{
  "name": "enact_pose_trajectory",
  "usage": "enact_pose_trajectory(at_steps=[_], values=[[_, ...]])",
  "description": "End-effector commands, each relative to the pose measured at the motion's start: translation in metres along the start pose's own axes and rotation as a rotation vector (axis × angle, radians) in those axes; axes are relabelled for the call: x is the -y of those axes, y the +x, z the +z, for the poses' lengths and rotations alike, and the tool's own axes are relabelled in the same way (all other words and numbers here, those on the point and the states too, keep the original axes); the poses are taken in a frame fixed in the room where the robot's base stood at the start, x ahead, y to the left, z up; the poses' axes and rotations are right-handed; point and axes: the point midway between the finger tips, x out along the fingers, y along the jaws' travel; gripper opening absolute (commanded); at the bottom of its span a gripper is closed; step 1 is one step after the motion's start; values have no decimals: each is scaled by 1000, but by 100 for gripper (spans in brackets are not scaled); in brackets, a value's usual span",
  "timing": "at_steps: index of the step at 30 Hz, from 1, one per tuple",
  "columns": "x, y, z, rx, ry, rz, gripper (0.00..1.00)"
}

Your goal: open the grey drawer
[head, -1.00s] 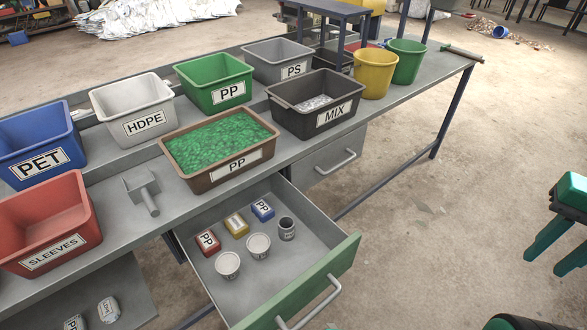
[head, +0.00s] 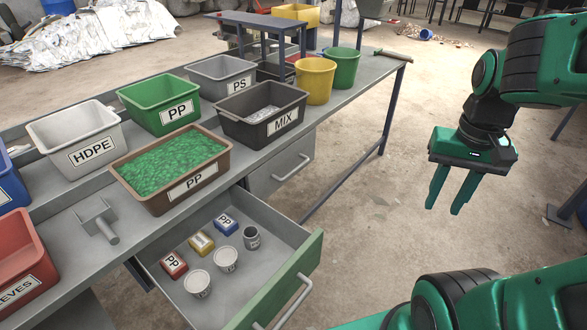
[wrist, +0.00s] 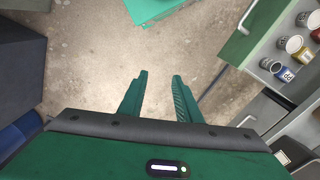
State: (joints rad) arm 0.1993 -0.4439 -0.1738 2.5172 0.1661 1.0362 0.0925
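The grey drawer (head: 268,176) is shut under the bench, to the right of an open green-fronted drawer (head: 290,268). Its light bar handle (head: 292,166) runs across its front. In the wrist view the grey drawer's handle (wrist: 248,121) shows at the right, beyond my fingers. My gripper (head: 446,205) hangs fingers down over the floor, to the right of the grey drawer and clear of it. In the wrist view my gripper (wrist: 160,78) has its two fingers apart with only floor between them.
The green-fronted drawer juts out and holds small blocks and cups. Its handle (head: 294,300) sticks out at the front. The bench (head: 60,245) carries several labelled bins. A bench leg (head: 395,110) stands right of the grey drawer. The floor (head: 385,180) before it is clear.

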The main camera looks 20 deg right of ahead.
Motion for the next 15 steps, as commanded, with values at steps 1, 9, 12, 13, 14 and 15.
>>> enact_pose_trajectory(at_steps=[1,9,12,13,14,15], values=[[12,-2,-16,-5,5,10,31],[92,3,-119,-61,95,21,31],[132,13,-152,-76,125,6,31],[144,17,-161,-79,135,1,31],[156,21,-170,-81,144,-5,31],[174,27,-181,-84,157,-16,31]])
